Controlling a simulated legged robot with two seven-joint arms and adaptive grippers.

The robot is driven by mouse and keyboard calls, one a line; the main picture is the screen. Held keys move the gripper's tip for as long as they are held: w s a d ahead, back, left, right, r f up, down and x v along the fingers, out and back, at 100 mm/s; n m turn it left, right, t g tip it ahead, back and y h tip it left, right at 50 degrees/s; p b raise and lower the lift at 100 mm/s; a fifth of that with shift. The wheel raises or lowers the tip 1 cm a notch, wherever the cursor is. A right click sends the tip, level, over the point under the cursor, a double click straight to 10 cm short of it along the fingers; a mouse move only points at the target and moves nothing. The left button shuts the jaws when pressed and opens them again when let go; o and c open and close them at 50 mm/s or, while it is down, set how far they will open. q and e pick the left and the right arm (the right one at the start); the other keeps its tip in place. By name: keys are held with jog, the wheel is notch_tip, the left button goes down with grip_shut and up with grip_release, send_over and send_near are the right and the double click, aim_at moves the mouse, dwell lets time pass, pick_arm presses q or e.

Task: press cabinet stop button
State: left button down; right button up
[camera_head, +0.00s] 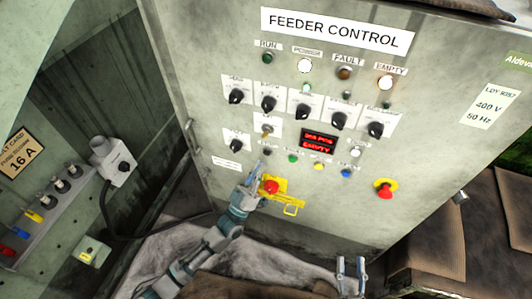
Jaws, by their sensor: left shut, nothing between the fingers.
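The grey cabinet (330,225) is labelled FEEDER CONTROL. Another red button (271,187) sits on a yellow plate with a yellow hinged bracket (291,208) lower left. I cannot tell from labels which is the stop button. My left gripper (260,167) is shut and empty, its tips close to the panel just left of the yellow plate and below a dark button (267,151); contact is unclear. My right gripper (350,260) is open and empty, below the panel's lower edge.
Several knobs, lamps and small coloured buttons cover the panel around a red display (318,142). A wall box with a cable (117,163) and a row of switches (60,186) stand at left. A brown crate-like block (485,230) is at right.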

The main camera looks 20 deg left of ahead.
pick_arm(q)
jog(key=s+p, duration=0.1)
jog(key=s, duration=0.2)
jog(key=shift+s+a+r, duration=0.1)
jog(key=shift+s, duration=0.1)
pick_arm(e)
notch_tip(320, 180, up, 2)
jog(key=shift+r, duration=0.2)
dwell(0.3)
